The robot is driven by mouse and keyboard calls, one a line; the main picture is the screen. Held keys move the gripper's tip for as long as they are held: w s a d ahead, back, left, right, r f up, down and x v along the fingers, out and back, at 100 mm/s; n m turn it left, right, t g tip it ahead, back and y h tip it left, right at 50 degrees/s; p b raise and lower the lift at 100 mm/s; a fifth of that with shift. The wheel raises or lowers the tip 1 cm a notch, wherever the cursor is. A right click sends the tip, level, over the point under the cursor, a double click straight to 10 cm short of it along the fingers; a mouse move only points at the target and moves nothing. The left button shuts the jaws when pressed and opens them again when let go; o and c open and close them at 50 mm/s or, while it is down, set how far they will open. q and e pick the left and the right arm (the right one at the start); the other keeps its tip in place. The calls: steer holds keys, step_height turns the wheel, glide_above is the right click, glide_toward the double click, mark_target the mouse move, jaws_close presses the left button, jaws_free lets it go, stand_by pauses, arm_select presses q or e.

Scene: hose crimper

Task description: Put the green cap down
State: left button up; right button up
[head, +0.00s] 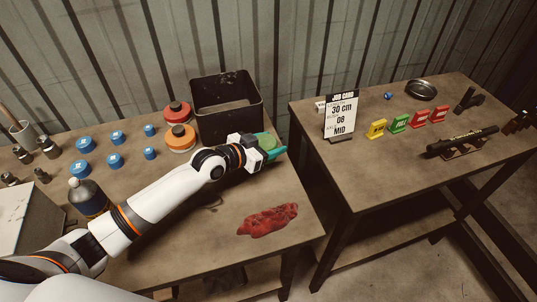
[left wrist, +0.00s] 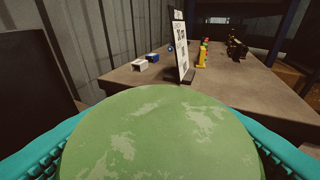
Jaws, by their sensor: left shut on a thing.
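My left gripper (head: 268,150) reaches over the right part of the near table and is shut on the green cap (head: 266,141). In the left wrist view the green cap (left wrist: 160,138) fills the lower middle, a round green disc with pale worn patches. The teal fingers hold it from both sides. In the head view the cap is mostly covered by the gripper, just right of the black bin. I cannot tell whether it touches the table. My right gripper is not in view.
An orange cap (head: 180,138) and a red cap (head: 177,112) sit left of the black bin (head: 226,130). Several blue caps (head: 85,144) stand further left. A red rag (head: 267,220) lies near the front edge. A second table (head: 385,170) carries a job card (head: 341,115) and coloured tags.

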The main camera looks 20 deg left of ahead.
arm_select(q)
steer(key=shift+f, duration=2.1)
steer(key=shift+f+b, duration=0.2)
steer(key=shift+b, duration=0.15)
steer(key=o, duration=0.9)
steer(key=shift+o, duration=0.2)
steer(key=shift+r, duration=0.1)
steer(key=shift+r+p, duration=0.3)
steer(key=shift+p, duration=0.15)
steer(key=v, duration=0.7)
steer(key=b+v, duration=0.1)
steer(key=v, duration=0.2)
steer(key=shift+s+a+f, duration=0.15)
steer(key=shift+s+a, duration=0.15)
steer(key=shift+s, duration=0.05)
steer(key=shift+s+a+r, duration=0.3)
steer(key=shift+s, duration=0.2)
